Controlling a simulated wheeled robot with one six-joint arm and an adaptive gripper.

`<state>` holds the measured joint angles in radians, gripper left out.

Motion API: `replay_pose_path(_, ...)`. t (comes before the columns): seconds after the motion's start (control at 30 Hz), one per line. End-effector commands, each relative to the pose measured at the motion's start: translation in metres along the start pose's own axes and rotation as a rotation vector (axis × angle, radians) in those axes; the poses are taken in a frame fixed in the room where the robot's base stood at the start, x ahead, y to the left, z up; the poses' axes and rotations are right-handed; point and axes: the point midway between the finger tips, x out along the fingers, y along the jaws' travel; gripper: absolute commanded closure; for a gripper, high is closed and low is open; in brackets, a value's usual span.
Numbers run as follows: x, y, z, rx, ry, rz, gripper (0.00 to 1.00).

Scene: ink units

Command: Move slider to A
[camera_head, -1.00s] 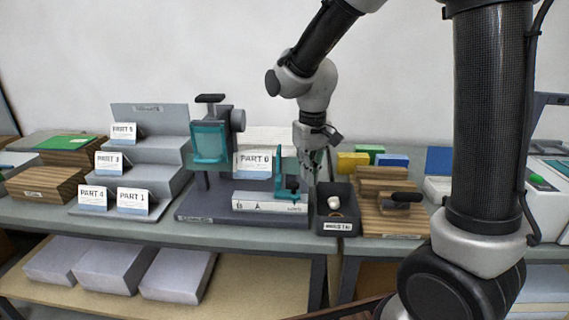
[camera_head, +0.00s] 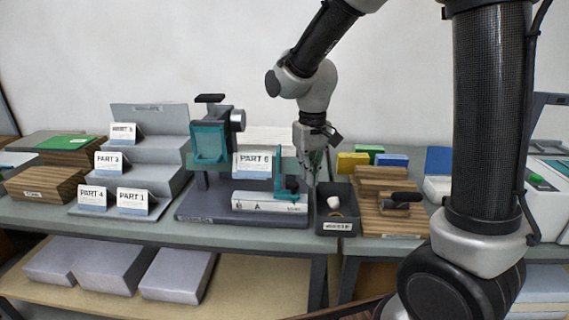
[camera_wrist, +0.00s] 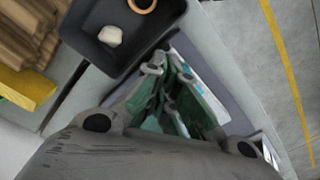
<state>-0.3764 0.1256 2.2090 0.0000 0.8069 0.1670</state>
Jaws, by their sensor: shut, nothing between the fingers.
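The teal slider (camera_head: 287,188) stands upright near the right end of a pale rail block (camera_head: 245,204) on the dark fixture base. The letters B and A are on the rail's front, left of the slider; a small label at the right end is unreadable. My gripper (camera_head: 315,168) points down just right of the slider, above the area between the fixture and a dark bin. Its fingers are shut and empty; they also show in the wrist view (camera_wrist: 172,92). Whether they touch the slider is unclear. In the wrist view the fingers hide part of the fixture.
The dark bin (camera_head: 337,229) with a white piece and a ring sits right of the fixture. Left of it rise a teal-windowed press (camera_head: 209,143) and a PART 6 card (camera_head: 252,164). Grey steps (camera_head: 160,152) with cards stand farther left; a wooden block with a dark handle (camera_head: 401,197) is right.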

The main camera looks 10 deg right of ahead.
Motion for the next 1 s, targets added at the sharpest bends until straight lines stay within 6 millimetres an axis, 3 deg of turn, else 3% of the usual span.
replay_pose_path(0.43, 0.003, 0.0, 0.0, 0.0, -0.001, 0.0, 1.0)
replay_pose_path(1.0, 0.035, 0.0, 0.0, 0.0, -0.001, 0.0, 1.0)
